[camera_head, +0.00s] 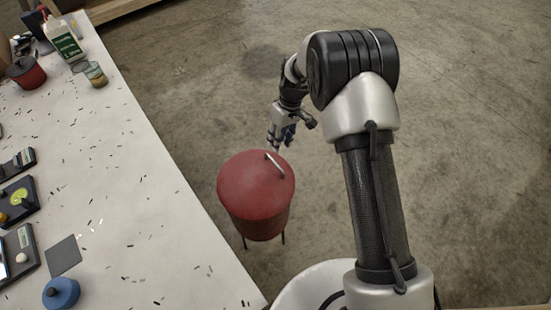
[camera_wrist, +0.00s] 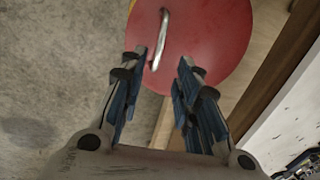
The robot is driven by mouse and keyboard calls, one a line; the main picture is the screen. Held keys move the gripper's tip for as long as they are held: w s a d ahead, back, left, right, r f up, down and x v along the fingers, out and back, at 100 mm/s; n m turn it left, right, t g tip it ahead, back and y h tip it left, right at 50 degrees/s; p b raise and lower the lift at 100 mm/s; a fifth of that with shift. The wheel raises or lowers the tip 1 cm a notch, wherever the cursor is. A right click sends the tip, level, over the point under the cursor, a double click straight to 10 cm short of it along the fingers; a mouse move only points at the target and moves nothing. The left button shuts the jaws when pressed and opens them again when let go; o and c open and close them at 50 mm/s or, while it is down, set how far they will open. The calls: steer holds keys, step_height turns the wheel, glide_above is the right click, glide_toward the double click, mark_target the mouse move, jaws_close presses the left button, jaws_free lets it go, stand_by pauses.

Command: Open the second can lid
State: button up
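A red can with a closed red lid (camera_head: 248,180) stands beside the table in the head view. A light metal handle (camera_head: 275,165) is on the lid toward its right. My gripper (camera_head: 280,142) is just behind the lid, close to the handle. In the wrist view the red lid (camera_wrist: 215,45) fills the top, with the handle (camera_wrist: 162,38) at its left part. My gripper (camera_wrist: 164,68) is open there, its blue-padded fingers apart. The handle lies ahead of the gap, nearer the left finger. I cannot tell whether a finger touches it.
A white table (camera_head: 130,200) runs along the left, with a smaller dark red pot (camera_head: 26,73), a white-green bottle (camera_head: 63,38), a jar (camera_head: 95,74) and a blue round object (camera_head: 61,292). The concrete floor (camera_head: 460,130) behind and right of the can is clear.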

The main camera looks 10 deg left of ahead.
mark_target(274, 162)
steer(key=f, duration=0.3)
steer(key=s+a+f+b, duration=0.1)
steer(key=f, duration=0.5)
steer(key=shift+s+a+f+b, duration=0.15)
steer(key=shift+s+f+b, duration=0.1)
steer(key=shift+b, duration=0.1)
jaws_close()
